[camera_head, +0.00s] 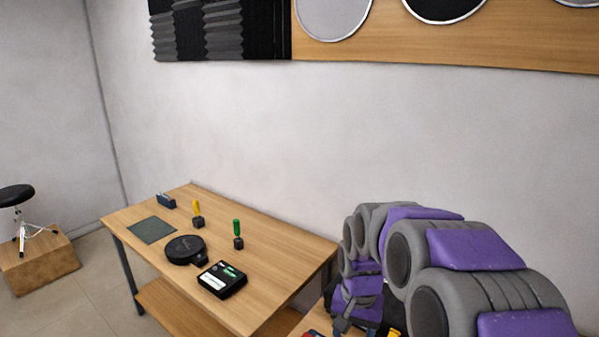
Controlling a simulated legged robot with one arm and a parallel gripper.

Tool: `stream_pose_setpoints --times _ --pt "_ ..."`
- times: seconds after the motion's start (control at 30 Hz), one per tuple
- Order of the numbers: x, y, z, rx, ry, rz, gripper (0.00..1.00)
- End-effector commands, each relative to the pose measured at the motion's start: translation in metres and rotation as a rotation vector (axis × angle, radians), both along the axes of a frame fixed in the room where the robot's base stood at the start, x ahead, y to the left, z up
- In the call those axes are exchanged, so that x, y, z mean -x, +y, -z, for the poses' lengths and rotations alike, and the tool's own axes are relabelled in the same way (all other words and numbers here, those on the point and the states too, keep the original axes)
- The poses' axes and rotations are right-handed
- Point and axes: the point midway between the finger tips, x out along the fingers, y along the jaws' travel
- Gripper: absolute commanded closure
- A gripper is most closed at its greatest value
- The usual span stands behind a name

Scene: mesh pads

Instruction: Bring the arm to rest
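My grey and purple arm fills the lower right of the head view, folded in front of the white wall and to the right of the wooden table (285,252). The end of the arm points down, and my gripper (352,324) shows as small dark parts near the bottom edge of the picture. Its fingers are too small and partly hidden, so I cannot tell whether they are open or shut. It is apart from the things on the table.
On the table are a green mat (152,230), a round black pad (186,249), a black box (222,279), a yellow-handled tool (197,214), a green-handled tool (238,235) and a blue item (166,201). Floor between is clear.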

Motion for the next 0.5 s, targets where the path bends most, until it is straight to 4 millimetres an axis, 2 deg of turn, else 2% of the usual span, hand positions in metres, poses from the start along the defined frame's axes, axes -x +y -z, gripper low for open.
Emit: stream_pose_setpoints --times 0.1,0.27,0.5 --pt "0.043 -0.005 -0.012 0.001 0.011 -0.057 0.43" --pt "0.099 -0.010 -0.022 -0.002 0.025 -0.134 0.43" --pt "0.186 -0.019 -0.023 -0.004 0.055 -0.235 0.43"
